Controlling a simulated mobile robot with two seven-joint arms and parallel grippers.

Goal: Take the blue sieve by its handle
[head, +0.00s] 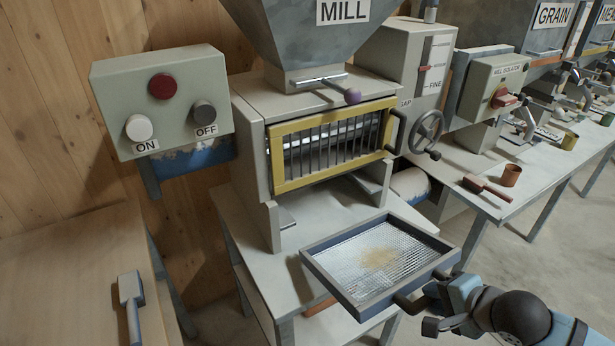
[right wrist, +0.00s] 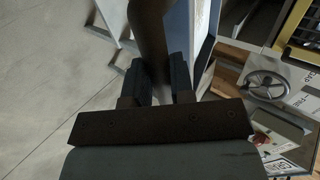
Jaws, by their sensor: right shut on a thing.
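The blue sieve (head: 312,258) is a rectangular frame with a wire mesh and a small patch of tan powder at its middle. It is in front of the mill in the head view, and its blue frame also shows in the right wrist view (right wrist: 203,30). My right gripper (head: 428,299) is at the sieve's near right side. In the right wrist view its fingers (right wrist: 157,85) are shut around the dark sieve handle (right wrist: 149,35). The handle is partly hidden by the gripper in the head view. My left gripper is not in view.
The mill (head: 250,120) with its yellow-framed grille (head: 280,185) stands behind the sieve. A handwheel (head: 427,131) sticks out at its right. A bench (head: 480,192) with a brush (head: 487,188) and a brown cup (head: 511,175) is further right. A grey tool (head: 131,292) lies on the left table.

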